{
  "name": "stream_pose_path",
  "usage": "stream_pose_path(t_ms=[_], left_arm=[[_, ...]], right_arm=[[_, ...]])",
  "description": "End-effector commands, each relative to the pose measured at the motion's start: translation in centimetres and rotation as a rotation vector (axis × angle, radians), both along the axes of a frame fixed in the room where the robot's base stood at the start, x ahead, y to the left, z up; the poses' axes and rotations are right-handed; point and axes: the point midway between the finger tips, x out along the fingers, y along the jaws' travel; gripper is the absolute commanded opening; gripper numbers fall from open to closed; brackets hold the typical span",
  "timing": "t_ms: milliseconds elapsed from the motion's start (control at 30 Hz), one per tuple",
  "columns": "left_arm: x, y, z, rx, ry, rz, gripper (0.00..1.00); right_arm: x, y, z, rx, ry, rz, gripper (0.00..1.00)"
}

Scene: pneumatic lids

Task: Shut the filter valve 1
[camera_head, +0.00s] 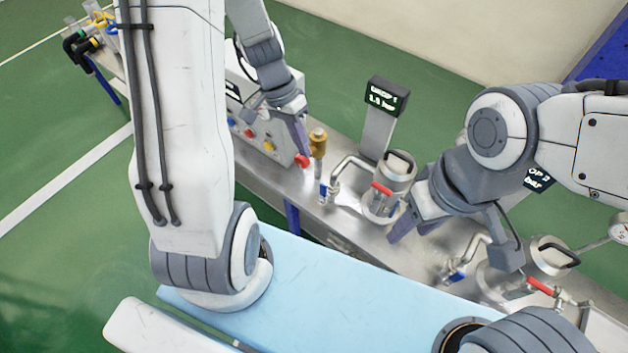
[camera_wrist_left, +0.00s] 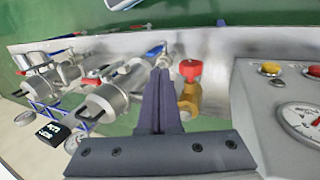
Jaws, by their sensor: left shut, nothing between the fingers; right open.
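A brass valve (camera_head: 318,143) with a red knob (camera_head: 302,161) stands beside the control panel; it also shows in the left wrist view (camera_wrist_left: 190,97). I cannot tell which fitting is filter valve 1. A metal vessel (camera_head: 397,172) with a red lever (camera_head: 381,188) and a blue-handled pipe valve (camera_head: 324,193) stands before the "DROP 1" display (camera_head: 386,97). My left gripper (camera_head: 300,146) is shut and empty, its tips close beside the brass valve; the closed fingers show in the wrist view (camera_wrist_left: 159,82). My right gripper (camera_head: 415,228) is open near the vessel's right side.
A control panel (camera_head: 262,128) with coloured buttons stands left of the brass valve. A second vessel (camera_head: 548,254) with a red lever (camera_head: 540,286) stands at the right, near a gauge (camera_head: 622,226). Tools lie at the bench's far left. A light blue surface (camera_head: 310,290) lies in front.

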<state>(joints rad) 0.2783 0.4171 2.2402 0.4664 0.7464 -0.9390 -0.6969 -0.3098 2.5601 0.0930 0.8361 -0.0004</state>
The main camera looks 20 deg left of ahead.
Motion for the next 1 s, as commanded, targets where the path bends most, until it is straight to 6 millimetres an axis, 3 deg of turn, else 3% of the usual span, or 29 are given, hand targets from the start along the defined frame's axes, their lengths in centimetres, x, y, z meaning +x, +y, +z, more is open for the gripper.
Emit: stream_pose_path(t_ms=[167, 567, 1000], left_arm=[[0.2, 1.0, -1.1, -0.012, -0.003, 0.015, 0.00], [0.1, 0.6, -1.8, -0.013, -0.001, 0.014, 0.00], [-0.7, -2.0, -8.8, -0.011, 0.001, 0.013, 0.00]], right_arm=[[0.0, 0.0, -0.5, 0.000, 0.000, 0.000, 0.50], [0.0, 0.0, -0.7, 0.000, 0.000, 0.000, 0.50], [0.0, 0.0, -2.8, 0.000, 0.000, 0.000, 0.50]])
